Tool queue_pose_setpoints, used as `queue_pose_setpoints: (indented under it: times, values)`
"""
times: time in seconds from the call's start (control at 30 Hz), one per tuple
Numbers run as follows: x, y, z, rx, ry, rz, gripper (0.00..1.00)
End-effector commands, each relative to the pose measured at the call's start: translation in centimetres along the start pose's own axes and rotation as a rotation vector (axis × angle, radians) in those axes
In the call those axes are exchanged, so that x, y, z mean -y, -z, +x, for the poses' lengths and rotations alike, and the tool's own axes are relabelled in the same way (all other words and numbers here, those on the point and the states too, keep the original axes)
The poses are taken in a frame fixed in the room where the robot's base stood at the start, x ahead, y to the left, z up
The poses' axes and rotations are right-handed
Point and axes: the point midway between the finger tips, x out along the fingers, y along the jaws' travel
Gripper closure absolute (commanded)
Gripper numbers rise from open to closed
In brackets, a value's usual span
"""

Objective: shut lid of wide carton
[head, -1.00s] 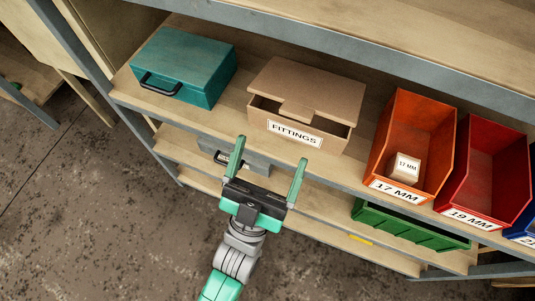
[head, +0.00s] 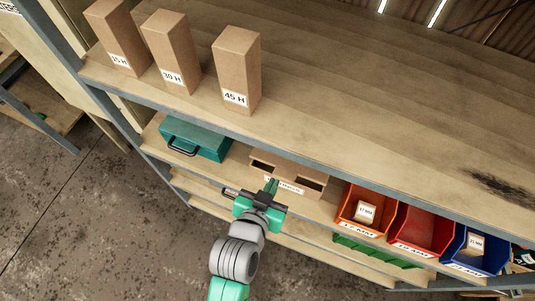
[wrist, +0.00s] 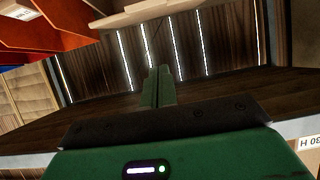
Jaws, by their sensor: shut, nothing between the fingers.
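The wide carton (head: 318,178) is a brown cardboard box with a white label on its front, on the shelf below the top one. In the head view the upper shelf edge hides its back. Dark gaps show on both sides of the lid's front tab, so the lid is not flush with the front wall. My gripper (head: 272,184) is shut and empty, with its fingertips in front of the carton's label, covering part of it. I cannot tell whether they touch. In the wrist view my gripper (wrist: 158,82) points past a pale tan panel, perhaps the carton's lid.
A teal case (head: 196,138) stands left of the carton. An orange bin (head: 362,212), a red bin (head: 415,230) and a blue bin (head: 474,250) stand to its right. The upper shelf edge (head: 330,160) overhangs the carton. A tall box (head: 236,70) and two others stand above.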

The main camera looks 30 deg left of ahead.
Motion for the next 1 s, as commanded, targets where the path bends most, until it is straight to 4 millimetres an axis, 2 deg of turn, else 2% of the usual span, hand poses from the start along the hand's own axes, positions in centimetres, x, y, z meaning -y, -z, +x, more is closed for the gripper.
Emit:
queue_pose_setpoints:
  times: [0.03, 0.23, 0.33, 0.8, 0.9, 1.0]
  values:
    - [-0.3, 0.6, -0.5, 0.029, -0.013, 0.002, 1.0]
    - [-0.6, -0.2, -0.3, 0.063, -0.029, 0.004, 1.0]
    - [-0.6, -0.3, 0.5, 0.062, -0.028, 0.004, 1.0]
    - [-0.8, -0.9, 10.0, 0.06, -0.027, 0.005, 1.0]
    - [-0.9, -2.9, 10.0, 0.063, -0.027, 0.003, 1.0]
    - [-0.8, -4.0, 10.2, 0.062, -0.026, 0.004, 1.0]
